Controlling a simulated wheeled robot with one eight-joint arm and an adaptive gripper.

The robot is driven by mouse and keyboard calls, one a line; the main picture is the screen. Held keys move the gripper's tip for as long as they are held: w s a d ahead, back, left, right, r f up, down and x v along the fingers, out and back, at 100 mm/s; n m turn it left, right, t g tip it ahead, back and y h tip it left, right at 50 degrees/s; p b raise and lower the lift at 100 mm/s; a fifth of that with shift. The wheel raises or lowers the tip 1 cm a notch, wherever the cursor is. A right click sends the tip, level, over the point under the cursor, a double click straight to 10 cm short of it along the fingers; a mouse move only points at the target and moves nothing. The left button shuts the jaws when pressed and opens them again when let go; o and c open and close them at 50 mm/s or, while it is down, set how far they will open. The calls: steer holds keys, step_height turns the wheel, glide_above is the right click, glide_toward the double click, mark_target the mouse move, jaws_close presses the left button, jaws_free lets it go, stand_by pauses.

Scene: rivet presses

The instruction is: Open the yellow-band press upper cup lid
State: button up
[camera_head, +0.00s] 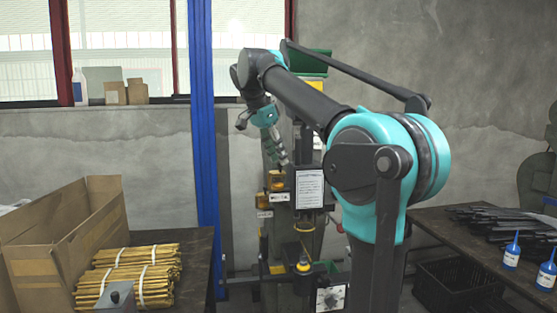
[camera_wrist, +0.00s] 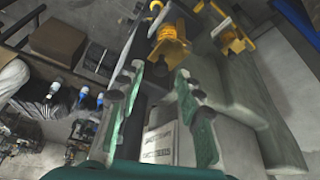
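The press (camera_head: 279,222) stands in the middle of the head view, partly hidden by my arm. A small amber-yellow upper cup (camera_head: 276,181) sits on it, left of a white notice sheet (camera_head: 310,188). My gripper (camera_head: 281,160) hangs just above this cup, pointing down. In the wrist view, my gripper (camera_wrist: 160,72) has its two fingers spread with nothing between them. A yellow cup-like part (camera_wrist: 169,46) shows just beyond the fingertips, apart from them. A second yellow part (camera_wrist: 231,37) is to its right. I cannot clearly make out the lid or its position.
A blue post (camera_head: 203,130) rises left of the press. A table at left holds a cardboard box (camera_head: 95,225) and bundled yellow rods (camera_head: 135,275). A table at right holds black parts (camera_head: 495,222) and blue bottles (camera_head: 512,252). A black crate (camera_head: 455,285) is below it.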

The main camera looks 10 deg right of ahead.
steer(key=shift+x, duration=0.75)
steer(key=shift+c, duration=0.3)
jaws_close()
